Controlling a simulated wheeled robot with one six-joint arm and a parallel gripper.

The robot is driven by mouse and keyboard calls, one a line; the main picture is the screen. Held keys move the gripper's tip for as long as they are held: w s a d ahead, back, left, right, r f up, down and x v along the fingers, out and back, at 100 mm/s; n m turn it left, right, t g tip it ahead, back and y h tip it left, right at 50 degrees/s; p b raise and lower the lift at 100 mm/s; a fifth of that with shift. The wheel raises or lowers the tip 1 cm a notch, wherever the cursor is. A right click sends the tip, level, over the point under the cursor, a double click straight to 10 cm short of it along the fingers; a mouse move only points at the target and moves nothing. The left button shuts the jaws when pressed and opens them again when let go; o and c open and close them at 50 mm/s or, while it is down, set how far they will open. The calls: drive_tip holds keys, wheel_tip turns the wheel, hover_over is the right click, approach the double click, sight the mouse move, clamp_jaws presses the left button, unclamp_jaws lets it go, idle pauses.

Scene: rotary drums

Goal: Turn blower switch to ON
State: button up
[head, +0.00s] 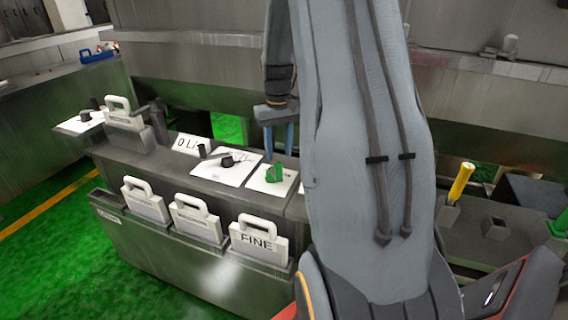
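A green knob (274,174) stands on a white plate on top of the metal console. A black knob with a lever (226,160) sits on a larger white plate to its left. I cannot read the marks on either plate, so I cannot tell which one is the blower switch or how it is set. My gripper (278,152) points down just above and behind the green knob in the picture, with its two blue fingers apart and nothing seen between them. It looks apart from the knob, though the depth is hard to judge. My arm hides the console's right part.
White handled tags, one reading FINE (258,243), hang along the console front (180,262). Another handled tag (124,118) stands at the console's left end. A yellow-handled lever (461,183) is at the right. Large metal drums rise behind. Green floor lies open at the lower left.

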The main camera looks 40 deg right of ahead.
sight(279, 163)
drive_tip(key=shift+f+p, duration=1)
drive_tip(key=shift+f, duration=2.85)
